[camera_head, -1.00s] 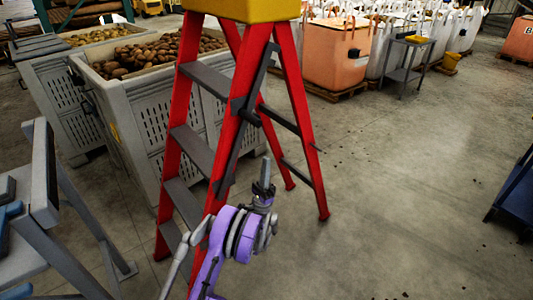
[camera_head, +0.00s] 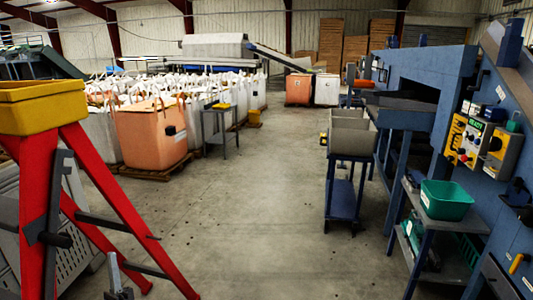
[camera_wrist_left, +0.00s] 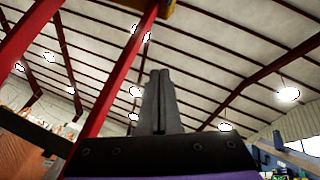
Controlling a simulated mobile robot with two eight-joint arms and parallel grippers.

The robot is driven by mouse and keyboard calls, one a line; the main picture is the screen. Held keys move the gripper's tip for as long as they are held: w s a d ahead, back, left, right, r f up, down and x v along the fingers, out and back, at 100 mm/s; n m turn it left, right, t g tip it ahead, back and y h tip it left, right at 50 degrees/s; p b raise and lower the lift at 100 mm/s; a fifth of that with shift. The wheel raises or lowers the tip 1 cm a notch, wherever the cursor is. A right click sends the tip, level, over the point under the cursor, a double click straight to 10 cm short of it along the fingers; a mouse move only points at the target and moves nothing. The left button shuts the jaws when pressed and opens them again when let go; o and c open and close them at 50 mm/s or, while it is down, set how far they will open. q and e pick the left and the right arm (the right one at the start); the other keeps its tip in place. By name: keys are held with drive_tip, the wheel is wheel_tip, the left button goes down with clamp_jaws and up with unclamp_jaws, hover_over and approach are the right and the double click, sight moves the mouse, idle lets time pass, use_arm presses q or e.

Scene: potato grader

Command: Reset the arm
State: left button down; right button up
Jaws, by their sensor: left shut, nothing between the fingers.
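My left gripper (camera_head: 116,275) shows at the lower left of the head view, pointing up, beside the legs of a red stepladder (camera_head: 45,200). Only its top part is in the picture. In the left wrist view, its two dark fingers (camera_wrist_left: 160,100) stand together, shut and empty, against the ceiling. A red ladder leg (camera_wrist_left: 125,75) rises close on the left side of the fingers there. My right gripper is not in view.
A yellow bin (camera_head: 60,105) sits on the ladder top. Orange (camera_head: 150,138) and white bulk bags stand behind it. A blue machine (camera_head: 430,80) with a control panel (camera_head: 480,145) and a shelf with a green bin (camera_head: 446,199) line the right. The concrete floor between is clear.

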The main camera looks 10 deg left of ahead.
use_arm(q)
drive_tip(key=w+d+r+n+g+h, duration=0.3)
drive_tip(key=w+d+n+g, duration=0.1)
drive_tip(key=w, duration=0.2)
drive_tip(key=s+d+f+n+g+h, duration=0.1)
drive_tip(key=d+f+n+g+h, duration=0.2)
drive_tip(key=d, duration=0.4)
drive_tip(key=s+d+f+n+g+h, duration=0.2)
drive_tip(key=d+n+g+h, duration=0.1)
drive_tip(key=d+n+g, duration=0.3)
drive_tip(key=s+d+f+n+g+h, duration=0.1)
drive_tip(key=s+d+f+n+g, duration=0.3)
drive_tip(key=s, duration=0.6)
drive_tip(key=s+d+f+n+g+h, duration=0.1)
drive_tip(key=s+d+f+g, duration=0.2)
drive_tip(key=s+d+f, duration=0.5)
drive_tip(key=s+d+f+n+g+h, duration=0.2)
drive_tip(key=s+d+f+n+g, duration=0.15)
drive_tip(key=s, duration=0.95)
wheel_tip(320, 180, up, 27)
drive_tip(key=w+p, duration=0.1)
drive_tip(key=p, duration=2.1)
drive_tip(key=shift+a+f+t+p, duration=0.2)
drive_tip(key=shift+a+t+p, duration=0.15)
drive_tip(key=shift+a, duration=0.05)
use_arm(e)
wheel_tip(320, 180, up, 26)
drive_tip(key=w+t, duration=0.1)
